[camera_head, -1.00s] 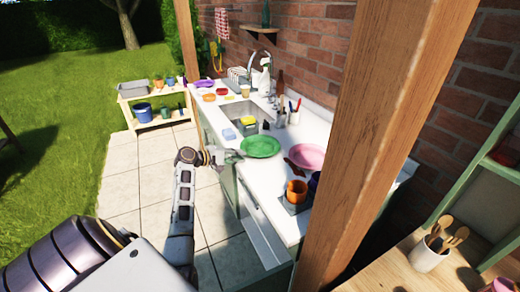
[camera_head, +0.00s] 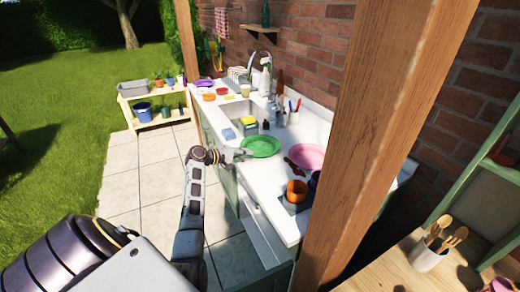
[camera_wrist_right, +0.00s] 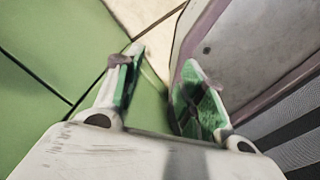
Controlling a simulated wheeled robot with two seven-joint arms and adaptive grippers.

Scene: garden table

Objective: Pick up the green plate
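The green plate (camera_head: 261,146) lies on the white counter (camera_head: 268,184), just right of the sink, in the head view. My left gripper (camera_head: 243,153) reaches in from the left at counter height, with its tip at the plate's near left rim. It is too small to tell whether its fingers are apart or closed on the rim. My right gripper (camera_wrist_right: 160,68) shows in the right wrist view with its two fingers apart and nothing between them. It is away from the plate, which does not show in that view.
A pink plate (camera_head: 307,157) and an orange cup (camera_head: 297,191) are right of the green plate. A blue sponge (camera_head: 229,134) lies to its left by the sink (camera_head: 240,112). A wooden post (camera_head: 385,130) stands in front of the counter's right part.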

